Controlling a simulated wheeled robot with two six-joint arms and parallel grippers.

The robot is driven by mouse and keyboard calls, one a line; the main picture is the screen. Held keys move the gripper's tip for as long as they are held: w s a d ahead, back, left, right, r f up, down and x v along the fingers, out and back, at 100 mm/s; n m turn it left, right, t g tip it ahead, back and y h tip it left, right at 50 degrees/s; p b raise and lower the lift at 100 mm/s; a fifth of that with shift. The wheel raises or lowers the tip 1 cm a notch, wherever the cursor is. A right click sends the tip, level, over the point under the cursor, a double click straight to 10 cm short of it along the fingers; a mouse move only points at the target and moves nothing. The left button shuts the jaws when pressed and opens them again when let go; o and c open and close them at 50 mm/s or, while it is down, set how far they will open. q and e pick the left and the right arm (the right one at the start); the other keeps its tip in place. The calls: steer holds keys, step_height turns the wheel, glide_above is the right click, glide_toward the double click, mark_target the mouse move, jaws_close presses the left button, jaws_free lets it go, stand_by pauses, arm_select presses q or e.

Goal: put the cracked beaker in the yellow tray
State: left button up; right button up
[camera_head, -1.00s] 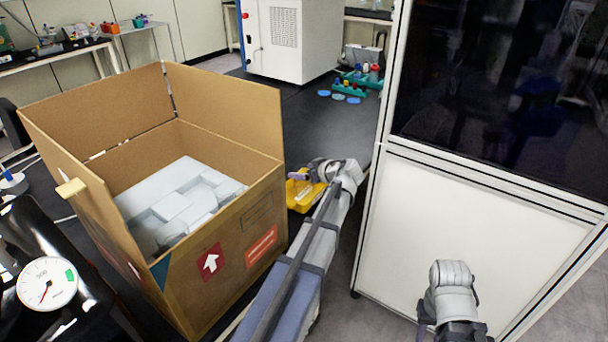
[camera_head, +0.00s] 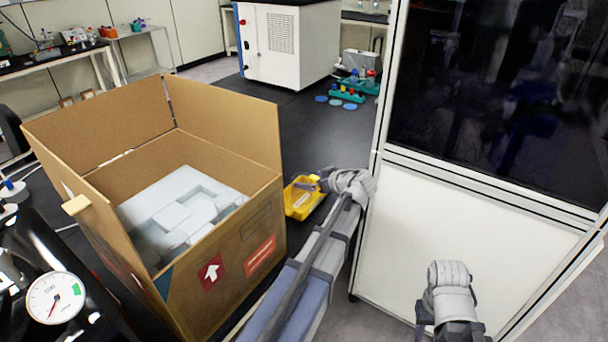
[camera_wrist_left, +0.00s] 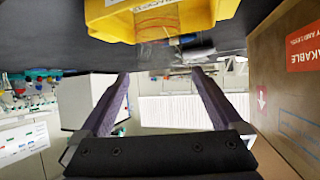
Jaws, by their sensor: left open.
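The yellow tray (camera_head: 300,208) is on the dark surface just right of the cardboard box in the head view. It also shows at the top of the left wrist view (camera_wrist_left: 100,22). A clear, glassy thing with orange-brown lines (camera_wrist_left: 157,20) shows within the tray's outline; I cannot tell for certain that it is the cracked beaker, and no crack is visible. My left gripper (camera_head: 312,183) is at the tray's right rim. In the wrist view its jaws (camera_wrist_left: 160,74) are apart, with nothing between them. My right gripper's fingers do not show.
The open cardboard box (camera_head: 262,215) with white foam (camera_head: 180,205) stands close left of my left arm. A tall white cabinet (camera_head: 465,235) with a dark glass front stands close on the right. Dark surface behind the tray is clear up to blue discs (camera_head: 335,101) and racks.

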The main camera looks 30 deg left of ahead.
arm_select(q)
steer(key=p+v, duration=0.2)
steer(key=v, duration=0.4)
steer(key=shift+d, duration=0.1)
steer(key=s+d+f+m+g+h, duration=0.2)
steer(key=s+d+f+m+h, duration=0.3)
steer(key=s+d+m, duration=0.3)
steer(key=s+d+f+m+g+h, duration=0.2)
steer(key=s+d+f+m+h, duration=0.3)
steer(key=s+d+m, duration=0.4)
steer(key=s+d+f, duration=0.1)
steer(key=s+d, duration=0.5)
steer(key=d, duration=0.4)
steer(key=shift+s+g, duration=0.25)
steer(key=shift+g, duration=0.15)
steer(key=shift+d+f, duration=0.1)
steer(key=shift+f, duration=0.05)
steer(key=shift+c, duration=0.2)
